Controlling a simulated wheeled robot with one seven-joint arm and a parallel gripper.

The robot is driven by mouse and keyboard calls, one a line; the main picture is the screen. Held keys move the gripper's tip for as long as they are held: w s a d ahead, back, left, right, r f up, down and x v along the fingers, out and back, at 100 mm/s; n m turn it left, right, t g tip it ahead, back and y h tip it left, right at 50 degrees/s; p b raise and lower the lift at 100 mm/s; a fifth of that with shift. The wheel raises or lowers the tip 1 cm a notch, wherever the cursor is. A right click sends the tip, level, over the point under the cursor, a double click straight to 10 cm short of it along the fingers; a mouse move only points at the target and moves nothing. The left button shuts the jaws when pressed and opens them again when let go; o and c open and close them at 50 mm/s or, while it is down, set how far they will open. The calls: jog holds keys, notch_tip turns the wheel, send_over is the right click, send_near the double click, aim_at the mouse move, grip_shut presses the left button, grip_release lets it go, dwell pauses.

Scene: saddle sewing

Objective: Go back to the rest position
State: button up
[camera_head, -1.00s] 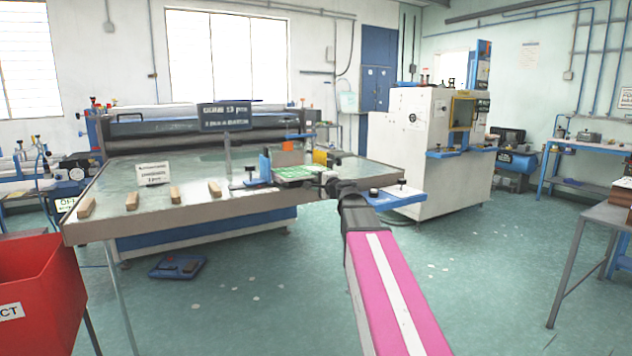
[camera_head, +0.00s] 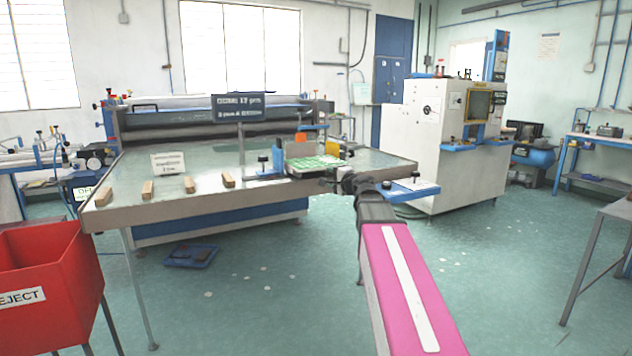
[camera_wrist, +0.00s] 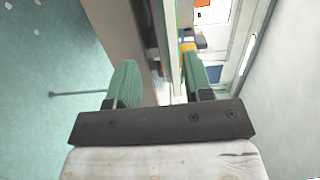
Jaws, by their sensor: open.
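My arm with its pink and white link reaches from the bottom right of the head view toward the front edge of the table (camera_head: 190,208).
Several wooden blocks (camera_head: 147,190) lie in a row on the table's left, near a small white sign (camera_head: 168,162). A dark order sign (camera_head: 239,108) stands behind. A red reject bin (camera_head: 50,265) is at the lower left. A white machine (camera_head: 445,150) stands right. Floor is open at the right.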

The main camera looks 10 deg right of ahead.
jog(key=s+a+f+n+g, duration=0.2)
jog(key=s+f+n+g, duration=0.15)
jog(key=f, duration=0.55)
jog(key=s+a+f+n+g+h, duration=0.1)
jog(key=s+a+f+n+g, duration=0.2)
jog(key=f, duration=0.5)
jog(key=s+a+f+n+g, duration=0.1)
jog(key=s+f+g, duration=0.3)
jog(key=f, duration=0.5)
jog(key=s+d+f+n+g+h, duration=0.3)
jog(key=s+f+n+g+h, duration=0.2)
jog(key=s+f, duration=1.1)
jog(key=shift+s+d+g+h, duration=0.15)
jog(key=shift+s+g+h, duration=0.2)
jog(key=shift+s+h, duration=0.25)
